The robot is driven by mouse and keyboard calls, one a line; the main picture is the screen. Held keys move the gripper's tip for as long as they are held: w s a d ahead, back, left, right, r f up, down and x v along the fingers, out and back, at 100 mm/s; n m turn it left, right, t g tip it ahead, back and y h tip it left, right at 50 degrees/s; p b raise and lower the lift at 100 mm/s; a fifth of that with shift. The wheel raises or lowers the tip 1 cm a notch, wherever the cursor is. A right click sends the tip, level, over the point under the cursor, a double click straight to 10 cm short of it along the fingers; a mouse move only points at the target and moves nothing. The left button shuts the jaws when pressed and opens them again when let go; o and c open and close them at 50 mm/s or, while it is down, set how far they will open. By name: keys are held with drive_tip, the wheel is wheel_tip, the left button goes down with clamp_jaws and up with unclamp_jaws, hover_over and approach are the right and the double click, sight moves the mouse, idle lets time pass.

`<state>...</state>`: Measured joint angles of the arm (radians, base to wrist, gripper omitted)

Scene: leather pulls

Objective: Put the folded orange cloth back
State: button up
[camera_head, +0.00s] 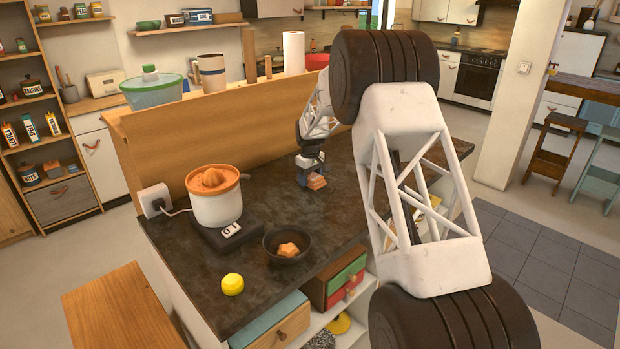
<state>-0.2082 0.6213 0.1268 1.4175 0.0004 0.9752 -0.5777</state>
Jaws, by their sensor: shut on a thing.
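My gripper (312,172) is over the dark countertop, toward its back. It is shut on a small, folded-looking orange thing, which I take for the folded orange cloth (317,182). The cloth hangs just under the fingers, close to the countertop (340,205); I cannot tell whether it touches it. The fingers are small and partly hidden by the cloth. Another orange lump (288,249) lies in a dark bowl (271,254) at the front of the counter.
An orange-topped white juicer (214,198) stands on a dark scale at left, with its cord to a socket. A yellow round thing (232,284) sits near the front edge. A wooden ledge (200,135) backs the counter. Drawers and shelves are below. The counter's middle is clear.

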sight(310, 175)
drive_tip(key=shift+f, duration=0.1)
drive_tip(key=o, duration=1)
drive_tip(key=shift+c, duration=0.2)
wheel_tip(310, 175, up, 12)
idle(0.7)
